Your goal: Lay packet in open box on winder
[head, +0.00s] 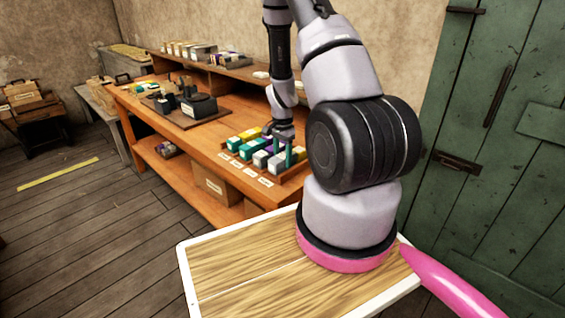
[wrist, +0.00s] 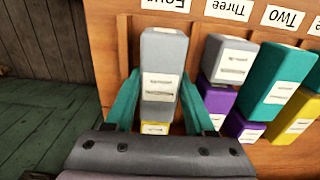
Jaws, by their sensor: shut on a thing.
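My gripper (wrist: 160,92) has its teal fingers on both sides of a grey packet (wrist: 160,65) with a white label, in the column by the sign "Four". A yellow packet (wrist: 155,128) shows just below it. I cannot tell whether the held packet is clear of the others. In the head view my gripper (head: 285,152) is over the right end of the packet rack (head: 292,172). A dark device (head: 198,106) on a board stands farther left on the bench; it may be the winder. I cannot make out an open box on it.
Grey, purple, teal and yellow packets stand close to the gripper, such as a teal one (wrist: 278,72). The orange bench (head: 205,140) has a raised back shelf (head: 232,72) with several items. A green door (head: 490,150) is at the right. Floor (head: 90,220) at the left is mostly clear.

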